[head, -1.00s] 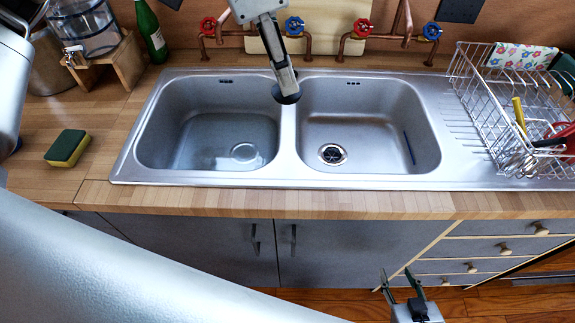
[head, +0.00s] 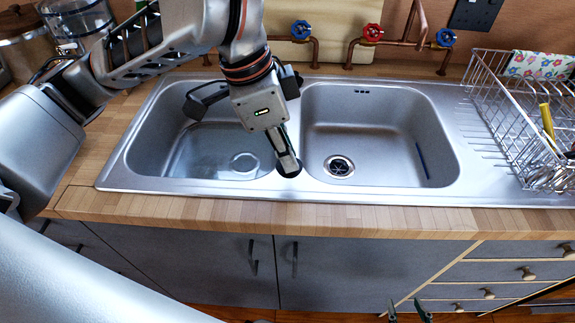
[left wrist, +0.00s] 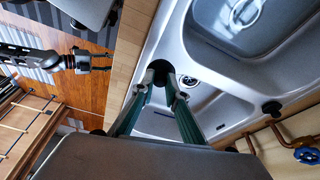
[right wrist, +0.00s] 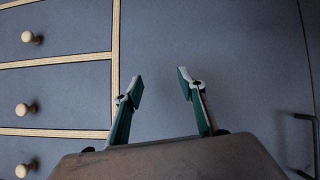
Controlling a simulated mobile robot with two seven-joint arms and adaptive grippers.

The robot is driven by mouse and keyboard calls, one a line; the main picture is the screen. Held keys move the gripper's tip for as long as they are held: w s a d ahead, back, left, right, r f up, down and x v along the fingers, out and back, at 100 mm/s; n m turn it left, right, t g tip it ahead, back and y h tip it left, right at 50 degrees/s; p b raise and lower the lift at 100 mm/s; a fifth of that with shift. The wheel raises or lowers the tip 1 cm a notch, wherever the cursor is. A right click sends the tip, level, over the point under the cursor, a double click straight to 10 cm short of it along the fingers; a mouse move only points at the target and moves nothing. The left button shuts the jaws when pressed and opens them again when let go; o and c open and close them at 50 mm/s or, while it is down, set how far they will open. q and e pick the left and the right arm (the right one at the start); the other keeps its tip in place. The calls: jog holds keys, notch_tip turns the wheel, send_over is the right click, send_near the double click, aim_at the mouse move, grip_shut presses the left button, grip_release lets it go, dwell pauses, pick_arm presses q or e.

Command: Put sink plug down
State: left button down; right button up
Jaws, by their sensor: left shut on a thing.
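The sink plug (head: 281,170), a small black disc, is at the fingertips of my left gripper (head: 288,160), at the front end of the divider between the two basins. My left gripper is shut on it and points down; I cannot tell whether the plug touches the steel. The plug also shows in the left wrist view (left wrist: 161,68) between the fingertips. The steel sink (head: 311,130) has an open drain (head: 339,166) in its right basin and a round drain (head: 243,163) in its left basin. My right gripper (right wrist: 158,85) is open and empty before the cabinet fronts.
A wire dish rack (head: 510,120) stands on the right drainer. Copper pipes with red and blue tap handles (head: 445,38) run along the back wall. A dark round thing (left wrist: 271,108) sits near the back of the sink divider. The wooden front edge (head: 330,218) is clear.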

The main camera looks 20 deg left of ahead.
aim_at(279, 168)
pick_arm(q)
notch_tip(279, 168, down, 4)
jog(key=shift+r+b, duration=0.15)
jog(key=shift+b, duration=0.55)
jog(key=shift+r, duration=0.15)
